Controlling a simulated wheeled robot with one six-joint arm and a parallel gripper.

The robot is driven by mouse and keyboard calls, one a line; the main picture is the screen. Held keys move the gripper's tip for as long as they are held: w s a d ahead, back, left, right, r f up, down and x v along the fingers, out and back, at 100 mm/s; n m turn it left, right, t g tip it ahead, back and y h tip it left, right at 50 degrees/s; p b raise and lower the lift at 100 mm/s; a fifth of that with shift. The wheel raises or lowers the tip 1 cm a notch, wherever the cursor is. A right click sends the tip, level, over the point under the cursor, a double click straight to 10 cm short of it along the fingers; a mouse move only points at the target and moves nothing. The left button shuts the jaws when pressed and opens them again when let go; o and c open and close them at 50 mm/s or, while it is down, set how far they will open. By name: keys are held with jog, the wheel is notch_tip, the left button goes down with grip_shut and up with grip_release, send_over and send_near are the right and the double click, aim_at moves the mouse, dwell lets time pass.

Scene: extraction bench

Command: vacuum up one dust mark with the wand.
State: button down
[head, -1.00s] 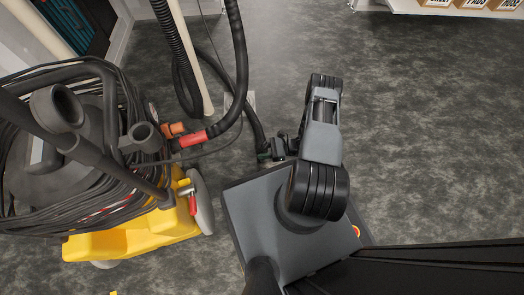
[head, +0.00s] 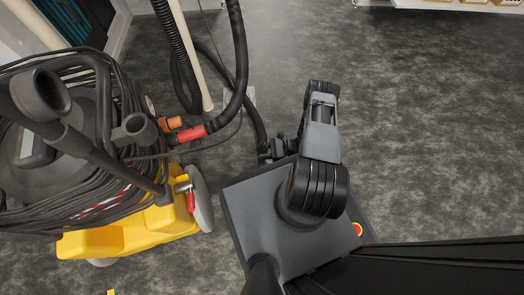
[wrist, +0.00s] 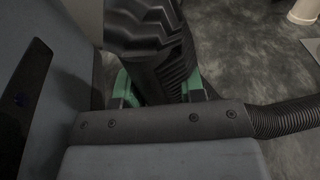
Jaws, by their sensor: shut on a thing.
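My gripper (head: 268,156) shows at the front edge of my base in the head view, beside the end of a black hose. In the wrist view its green fingers (wrist: 160,88) are shut on a black ribbed piece, the wand (wrist: 150,35), which rises between them. The wand's far end is out of the wrist view. A black corrugated hose (wrist: 285,118) runs off to the right there. I cannot make out a dust mark on the mottled grey floor (head: 420,130).
A yellow vacuum machine (head: 130,235) with coiled black cable stands close on the left. A beige pole (head: 190,50) and looping black hoses (head: 240,75) are in front of it. Open floor lies ahead and right. A shelf with boxes (head: 460,6) is at the upper right.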

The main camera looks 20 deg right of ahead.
jog(key=shift+f, duration=1.15)
jog(key=shift+s+d, duration=0.1)
dwell(0.3)
jog(key=v, duration=0.5)
jog(key=shift+s+d+f, duration=0.2)
jog(key=shift+s+d, duration=0.05)
dwell(0.6)
jog(key=shift+s+d, duration=0.1)
dwell(0.3)
